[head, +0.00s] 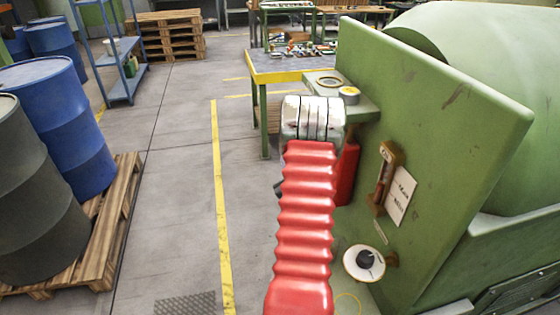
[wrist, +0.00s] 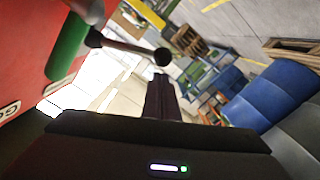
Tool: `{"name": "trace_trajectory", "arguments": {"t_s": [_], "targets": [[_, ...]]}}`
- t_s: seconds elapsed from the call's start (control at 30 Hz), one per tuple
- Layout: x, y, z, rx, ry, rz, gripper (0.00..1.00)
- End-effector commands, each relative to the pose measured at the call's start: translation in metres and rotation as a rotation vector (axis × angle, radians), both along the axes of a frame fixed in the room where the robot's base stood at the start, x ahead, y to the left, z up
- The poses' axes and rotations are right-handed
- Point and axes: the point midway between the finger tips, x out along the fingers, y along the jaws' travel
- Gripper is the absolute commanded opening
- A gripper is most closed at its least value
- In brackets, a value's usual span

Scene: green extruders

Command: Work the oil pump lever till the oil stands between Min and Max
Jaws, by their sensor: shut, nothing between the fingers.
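In the wrist view, the pump lever (wrist: 130,47) is a dark rod with a round black knob at its end, above the fingertips. My gripper (wrist: 161,80) is shut and empty, with its tips just below the knob; I cannot tell whether they touch it. In the head view my red arm and silver wrist hide the gripper and most or all of the lever. The oil gauge (head: 385,175) is a narrow upright sight glass in a brown frame on the green panel, beside a white label (head: 400,195). The oil level is too small to read.
The green machine panel (head: 455,110) stands close on the right. A white dial with a black knob (head: 364,262) sticks out below the gauge. A red cylinder (head: 347,172) stands beside my wrist.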

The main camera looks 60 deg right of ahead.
Motion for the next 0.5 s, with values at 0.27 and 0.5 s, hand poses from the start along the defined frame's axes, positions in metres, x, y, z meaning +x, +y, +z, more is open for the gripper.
{"name": "trace_trajectory", "arguments": {"t_s": [0.27, 0.5], "targets": [[-0.0061, -0.0029, -0.0101, 0.001, 0.002, -0.008, 0.0], [-0.0081, -0.0034, -0.0109, 0.004, 0.003, -0.012, 0.0]]}}
